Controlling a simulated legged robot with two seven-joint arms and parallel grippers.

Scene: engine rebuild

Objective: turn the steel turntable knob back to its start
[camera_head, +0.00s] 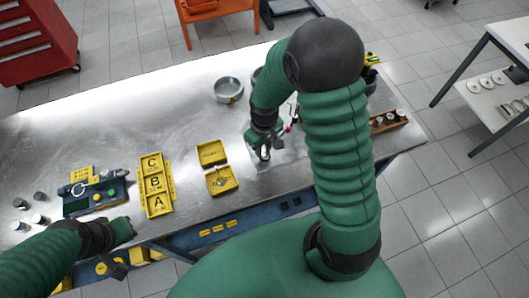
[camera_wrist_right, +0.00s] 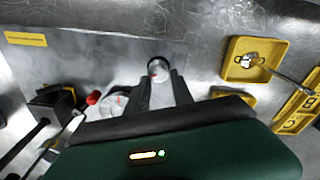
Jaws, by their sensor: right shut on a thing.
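The steel turntable knob (camera_wrist_right: 157,66) is a short, shiny cylinder with a small red mark, between my right fingertips in the right wrist view. In the head view the knob (camera_head: 265,154) shows just below the right gripper (camera_head: 262,146). My right gripper (camera_wrist_right: 160,82) is shut on the knob, its fingers reaching down on either side. A pale round disc (camera_wrist_right: 117,103) with a red mark lies beside the fingers, partly hidden by them. My left gripper (camera_head: 118,248) is over the front table edge at lower left; its finger opening is unclear.
The steel table (camera_head: 110,130) holds a yellow tray (camera_head: 221,181), yellow A-B-C bins (camera_head: 155,186) and a round metal pan (camera_head: 228,89). A red-tipped lever (camera_wrist_right: 92,98) stands close to the right fingers. The table's back left is clear.

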